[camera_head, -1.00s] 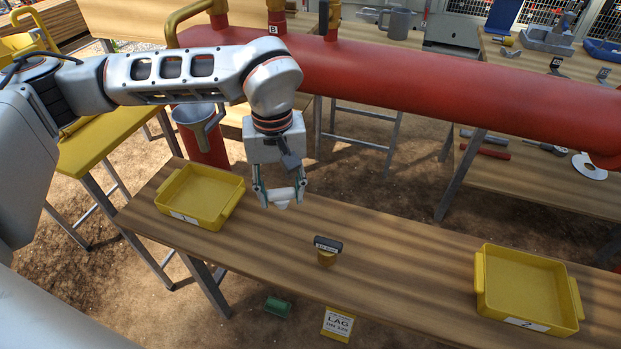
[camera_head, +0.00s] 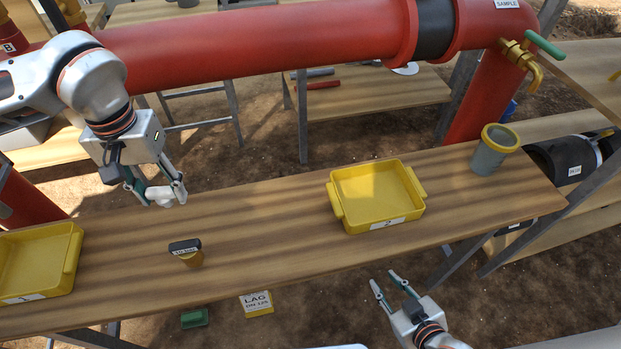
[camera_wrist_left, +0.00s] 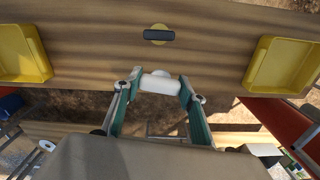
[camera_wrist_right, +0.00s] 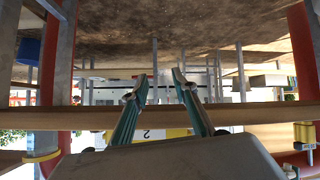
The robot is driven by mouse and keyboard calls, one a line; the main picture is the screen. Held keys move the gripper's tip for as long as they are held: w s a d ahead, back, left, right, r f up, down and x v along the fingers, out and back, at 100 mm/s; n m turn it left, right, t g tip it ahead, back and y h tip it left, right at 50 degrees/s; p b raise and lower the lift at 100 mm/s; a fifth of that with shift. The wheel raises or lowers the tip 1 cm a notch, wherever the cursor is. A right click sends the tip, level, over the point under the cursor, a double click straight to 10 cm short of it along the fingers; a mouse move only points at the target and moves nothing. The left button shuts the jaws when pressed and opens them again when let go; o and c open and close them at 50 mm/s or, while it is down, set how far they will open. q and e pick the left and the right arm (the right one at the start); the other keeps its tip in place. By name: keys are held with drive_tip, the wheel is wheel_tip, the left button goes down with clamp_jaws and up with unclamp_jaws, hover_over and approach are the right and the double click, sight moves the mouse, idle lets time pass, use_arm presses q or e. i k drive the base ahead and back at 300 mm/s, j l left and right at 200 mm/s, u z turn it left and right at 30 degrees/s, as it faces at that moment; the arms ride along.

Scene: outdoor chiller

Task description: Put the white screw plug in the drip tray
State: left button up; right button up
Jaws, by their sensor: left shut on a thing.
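The white screw plug (camera_head: 162,195) is held between the fingertips of my left gripper (camera_head: 160,192), above the back edge of the wooden bench. In the left wrist view the white plug (camera_wrist_left: 160,82) lies across the gap between the fingertips. Two yellow trays are on the bench: one at the far left (camera_head: 72,258) and one right of the middle, marked 2 (camera_head: 422,186). Both look empty. My left gripper is between them, nearer the left one. My right gripper (camera_head: 385,278) is open and empty, in front of the bench; it also shows open in the right wrist view (camera_wrist_right: 159,76).
A grey-green cup with a yellow rim (camera_head: 490,155) stands at the bench's right end. A large red pipe (camera_head: 260,45) runs behind. The bench between the labelled item and tray 2 is clear.

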sight(374, 199)
drive_tip(key=i+l+z, duration=0.2)
drive_tip(key=z, duration=0.2)
drive_tip(key=i+l+z, duration=0.3)
drive_tip(key=z, duration=0.15)
drive_tip(key=l, duration=0.1)
